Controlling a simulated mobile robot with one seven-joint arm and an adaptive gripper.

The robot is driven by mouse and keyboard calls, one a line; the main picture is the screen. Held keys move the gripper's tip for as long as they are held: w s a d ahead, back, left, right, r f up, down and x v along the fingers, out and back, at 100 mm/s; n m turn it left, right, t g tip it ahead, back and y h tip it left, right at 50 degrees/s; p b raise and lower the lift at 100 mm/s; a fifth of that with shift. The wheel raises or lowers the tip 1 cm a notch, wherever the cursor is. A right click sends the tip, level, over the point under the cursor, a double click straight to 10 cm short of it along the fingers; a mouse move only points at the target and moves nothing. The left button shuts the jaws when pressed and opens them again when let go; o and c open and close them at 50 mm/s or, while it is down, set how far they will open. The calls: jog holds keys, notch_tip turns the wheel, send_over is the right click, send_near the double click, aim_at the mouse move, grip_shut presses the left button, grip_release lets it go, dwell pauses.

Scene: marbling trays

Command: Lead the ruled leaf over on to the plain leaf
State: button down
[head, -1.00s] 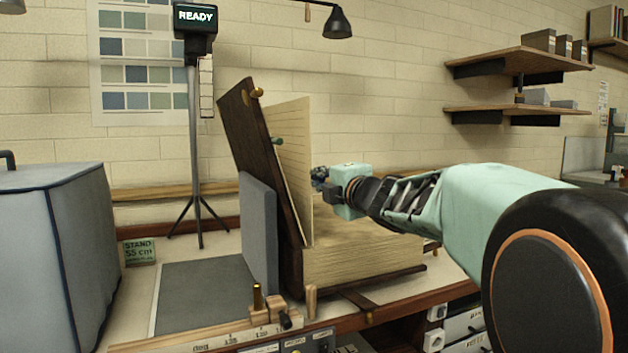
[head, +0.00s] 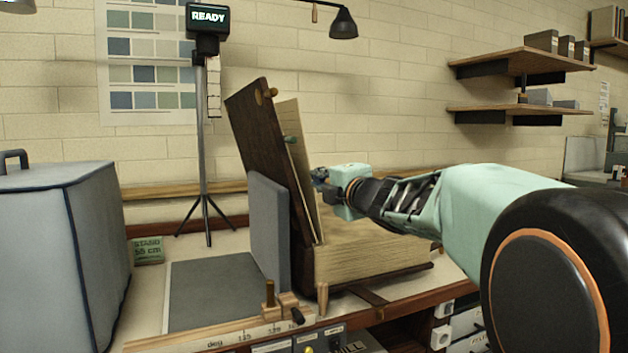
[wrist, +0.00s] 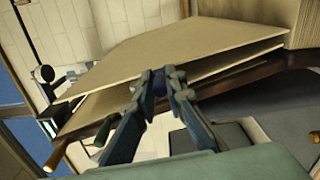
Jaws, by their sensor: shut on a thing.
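A large book stands open, its dark cover (head: 262,150) tilted up and its page block (head: 375,258) lying to the right. Pale leaves (head: 305,165) rise steeply along the inner side of the cover. In the wrist view, a broad leaf (wrist: 170,48) is apart from another leaf (wrist: 95,112) nearer the cover (wrist: 230,83). My gripper (head: 319,178) is at the free edge of the broad leaf, and in the wrist view its fingertips (wrist: 161,80) are closed on that edge. I take this as the ruled leaf; its ruling is not clear now.
A grey upright block (head: 269,230) stands against the cover's outer side, beside a dark mat (head: 210,292). A stand with a READY sign (head: 207,17) is behind. A covered grey box (head: 60,240) is at left. A wooden scale (head: 215,338) runs along the front edge.

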jog(key=shift+a, duration=0.15)
dwell(0.3)
jog(key=c, duration=2)
grip_release()
jog(key=shift+o, duration=0.2)
jog(key=shift+r, duration=4.9)
